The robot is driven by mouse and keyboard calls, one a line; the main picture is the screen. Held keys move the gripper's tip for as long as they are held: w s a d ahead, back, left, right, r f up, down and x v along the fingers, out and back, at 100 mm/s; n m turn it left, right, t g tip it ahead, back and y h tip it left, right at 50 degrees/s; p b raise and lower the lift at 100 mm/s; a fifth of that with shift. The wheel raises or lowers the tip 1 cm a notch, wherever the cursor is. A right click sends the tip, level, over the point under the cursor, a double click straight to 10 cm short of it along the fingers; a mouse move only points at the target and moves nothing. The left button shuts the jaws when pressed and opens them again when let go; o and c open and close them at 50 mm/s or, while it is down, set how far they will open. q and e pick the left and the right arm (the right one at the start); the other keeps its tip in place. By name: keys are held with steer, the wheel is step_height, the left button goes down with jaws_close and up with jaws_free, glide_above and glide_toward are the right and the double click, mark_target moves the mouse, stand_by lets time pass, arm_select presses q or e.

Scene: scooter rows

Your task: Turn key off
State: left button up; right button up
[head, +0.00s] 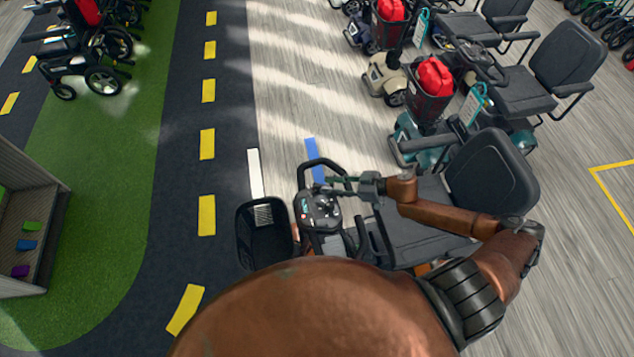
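A mobility scooter (415,218) with a dark seat and a black front basket (265,232) stands below and in front of me. Its control panel (318,211) sits between the handlebars, with a small lit display and dark knobs. I cannot make out the key; it is too small or hidden. My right gripper (322,186) reaches in from the right over the seat. Its fingertips are at the upper edge of the panel, near the handlebar. I cannot tell whether they touch it, or whether they are open or shut. My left gripper is not in view.
Other scooters (400,78) stand in a row at upper right, some with red cans (435,77) in their baskets. A wheelchair (85,55) is at upper left. A shelf unit (28,225) is at left. The dark lane (180,190) with yellow dashes is clear.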

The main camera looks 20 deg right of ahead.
mark_target(320, 185)
steer(key=x, duration=0.4)
steer(key=shift+w+a, duration=0.2)
steer(key=shift+w+a+f, duration=0.15)
steer(key=shift+a+f, duration=0.1)
steer(key=shift+a, duration=0.05)
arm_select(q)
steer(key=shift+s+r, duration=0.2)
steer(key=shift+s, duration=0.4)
arm_select(e)
jaws_close()
